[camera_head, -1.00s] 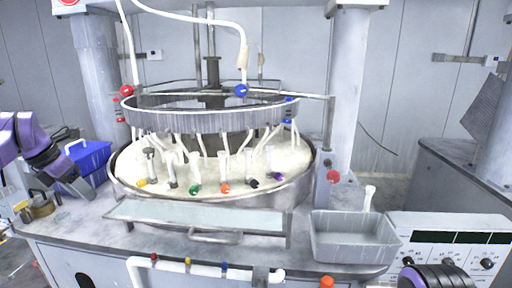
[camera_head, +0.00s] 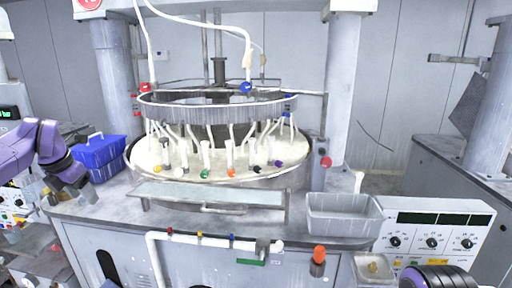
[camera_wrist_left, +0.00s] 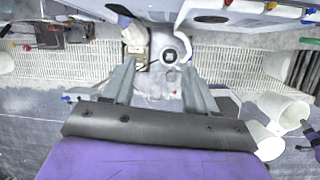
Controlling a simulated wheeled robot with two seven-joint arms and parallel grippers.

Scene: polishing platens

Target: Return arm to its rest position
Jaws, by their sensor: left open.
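My left arm comes in from the left in the head view, purple with a dark wrist. Its gripper (camera_head: 72,196) hangs pointing down at the left end of the grey bench, in front of the blue basket (camera_head: 100,155). In the left wrist view the two grey fingers (camera_wrist_left: 157,85) are spread apart with nothing between them. Beyond them lie a slatted floor grating and a pale block with a round dark-ringed part (camera_wrist_left: 172,46). A purple and black part of my right arm (camera_head: 447,278) shows at the lower right; its gripper is out of view.
The round polishing machine (camera_head: 215,172) with pale slurry and coloured-tipped tubes fills the middle of the bench. A grey tray (camera_head: 345,228) and a control panel (camera_head: 432,218) stand to the right. White pipes (camera_head: 205,241) run along the bench front. Other equipment stands at far left.

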